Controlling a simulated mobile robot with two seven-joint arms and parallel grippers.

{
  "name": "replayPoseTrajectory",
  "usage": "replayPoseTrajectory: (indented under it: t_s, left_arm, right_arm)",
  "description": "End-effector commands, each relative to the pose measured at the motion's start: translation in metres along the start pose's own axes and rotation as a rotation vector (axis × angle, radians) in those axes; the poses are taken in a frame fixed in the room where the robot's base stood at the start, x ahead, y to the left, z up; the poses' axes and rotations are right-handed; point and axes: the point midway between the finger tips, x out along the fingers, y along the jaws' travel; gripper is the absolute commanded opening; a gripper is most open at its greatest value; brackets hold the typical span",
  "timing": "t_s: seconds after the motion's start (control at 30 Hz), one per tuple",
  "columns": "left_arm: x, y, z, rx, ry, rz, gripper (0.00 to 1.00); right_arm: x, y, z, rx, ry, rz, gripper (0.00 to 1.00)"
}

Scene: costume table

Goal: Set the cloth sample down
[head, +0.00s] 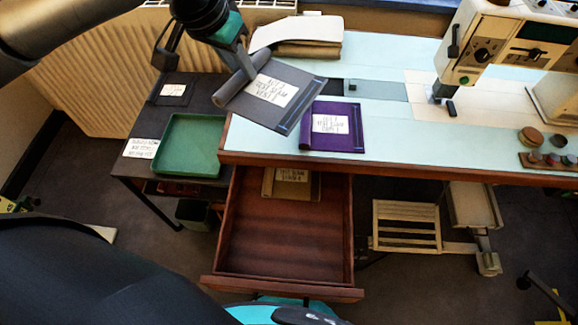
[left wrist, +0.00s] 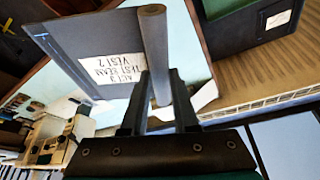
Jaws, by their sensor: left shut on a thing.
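A grey cloth sample (head: 292,88) with a rolled left edge and a white handwritten label is held by my left gripper (head: 243,66). The fingers close on the rolled edge. In the left wrist view the roll (left wrist: 153,40) stands between the two fingers (left wrist: 157,100), and the flat part spreads to the left with its label. In the head view the sample overlaps the front left of the pale table top (head: 390,130); its height above the table is hard to tell. A purple cloth sample (head: 345,143) with a label lies on the table just to its right. My right gripper is not visible.
A green tray (head: 188,170) sits on a dark side table (head: 128,182) at the left. An open wooden drawer (head: 280,235) holds a labelled tan piece (head: 300,190). Folded cloth (head: 300,33) lies at the back. A sewing machine (head: 500,40) stands at right.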

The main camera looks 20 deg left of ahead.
Motion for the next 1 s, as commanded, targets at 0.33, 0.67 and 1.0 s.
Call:
replayPoseTrajectory:
  t_s: [0.33,0.67,1.0]
  left_arm:
    - [0.033,0.075,0.057,0.562,-0.003,0.244,0.0]
    - [0.04,0.129,0.101,0.972,0.0,0.41,0.0]
    - [0.076,0.139,0.127,1.057,-0.004,0.441,0.0]
  right_arm:
    - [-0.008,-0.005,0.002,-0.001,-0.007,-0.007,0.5]
    - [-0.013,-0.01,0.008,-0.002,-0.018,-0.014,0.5]
    - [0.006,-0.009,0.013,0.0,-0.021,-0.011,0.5]
